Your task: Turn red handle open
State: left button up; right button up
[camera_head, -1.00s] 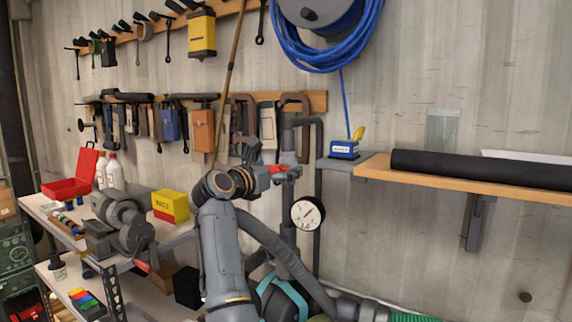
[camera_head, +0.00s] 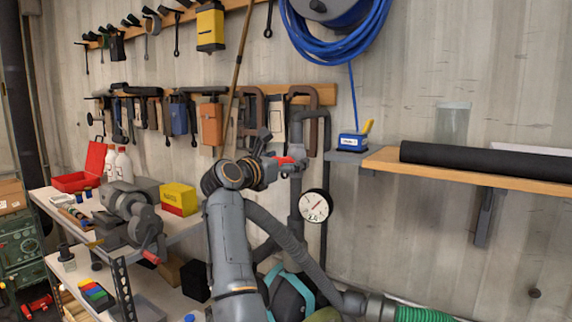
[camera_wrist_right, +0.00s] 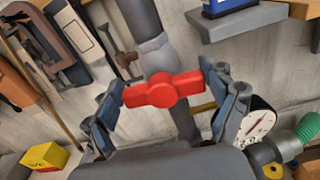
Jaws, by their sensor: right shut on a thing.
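The red handle (camera_wrist_right: 162,91) is a flat bar with a round hub, mounted on a grey vertical pipe (camera_wrist_right: 146,28). In the right wrist view it lies crosswise to the pipe, slightly tilted. My right gripper (camera_wrist_right: 168,95) has a finger at each end of the handle and is shut on it. In the head view, the red handle (camera_head: 288,160) shows small at the tip of my right gripper (camera_head: 281,164), partly hidden by the fingers. My left gripper is not in view.
A round gauge (camera_head: 315,206) sits just below and right of the handle. A wooden shelf (camera_head: 470,172) with a black roll is to the right. Clamps (camera_head: 302,120) hang behind. A workbench (camera_head: 90,207) with a vise and a yellow-red box (camera_head: 178,199) stands left.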

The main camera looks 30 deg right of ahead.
jog(key=m+b, duration=0.5)
jog(key=shift+s+f+b, duration=0.2)
jog(key=shift+b, duration=0.15)
jog(key=m+b, duration=0.1)
jog(key=m, duration=0.1)
jog(key=shift+d+m+b, duration=0.1)
jog(key=shift+m+b, duration=0.2)
jog(key=shift+b, duration=0.05)
jog(key=m+b, duration=0.1)
jog(key=m, duration=0.3)
jog(key=shift+s+b, duration=0.2)
jog(key=shift+b, duration=0.2)
jog(key=shift+d+f+m+b, duration=0.15)
jog(key=shift+m+b, duration=0.45)
jog(key=shift+m, duration=2.2)
jog(key=o, duration=1)
jog(key=shift+f, duration=0.1)
